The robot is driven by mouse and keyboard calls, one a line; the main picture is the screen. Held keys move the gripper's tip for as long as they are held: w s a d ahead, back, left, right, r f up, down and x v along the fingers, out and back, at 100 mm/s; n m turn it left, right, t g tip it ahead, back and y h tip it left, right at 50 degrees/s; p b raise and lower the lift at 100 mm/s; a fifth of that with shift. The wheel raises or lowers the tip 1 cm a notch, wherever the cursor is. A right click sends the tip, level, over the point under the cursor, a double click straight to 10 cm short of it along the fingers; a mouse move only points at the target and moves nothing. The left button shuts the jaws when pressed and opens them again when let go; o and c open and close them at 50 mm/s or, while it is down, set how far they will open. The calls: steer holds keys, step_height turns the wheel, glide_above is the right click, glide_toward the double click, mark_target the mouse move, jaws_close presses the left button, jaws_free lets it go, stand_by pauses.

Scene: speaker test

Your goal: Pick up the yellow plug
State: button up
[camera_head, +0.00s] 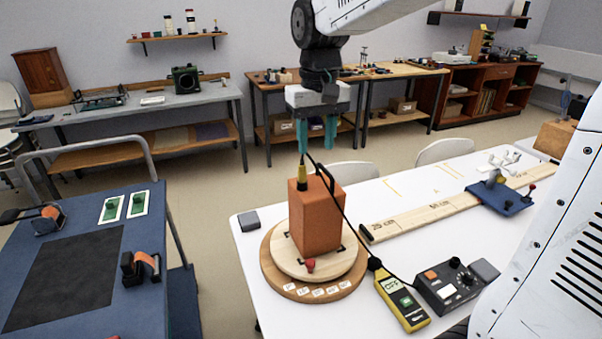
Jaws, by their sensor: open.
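The yellow plug (302,177) stands upright at the left of the top of an orange-brown speaker box (317,216). A thin dark cable (343,212) runs from the top of the plug down the box's right side. My gripper (317,149) hangs above the box, with its green fingers pointing down and spread apart. Nothing shows between the fingers. The left finger is close above the plug in the picture; I cannot tell the depth between them.
The box rests on a round wooden turntable (268,262) on a white table (373,191). A yellow meter (402,301), a black control box (449,290) and a wooden ruler (428,213) lie to the right.

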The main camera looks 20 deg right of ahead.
mark_target(302, 164)
steer(key=w, duration=0.2)
steer(key=w+f, duration=0.1)
steer(key=shift+w+a, duration=0.3)
steer(key=shift+w, duration=0.1)
steer(key=shift+w+f, duration=0.25)
steer(key=shift+w, duration=0.05)
steer(key=f, duration=0.7)
steer(key=shift+a+f, duration=0.25)
steer(key=shift+a, duration=0.1)
jaws_close()
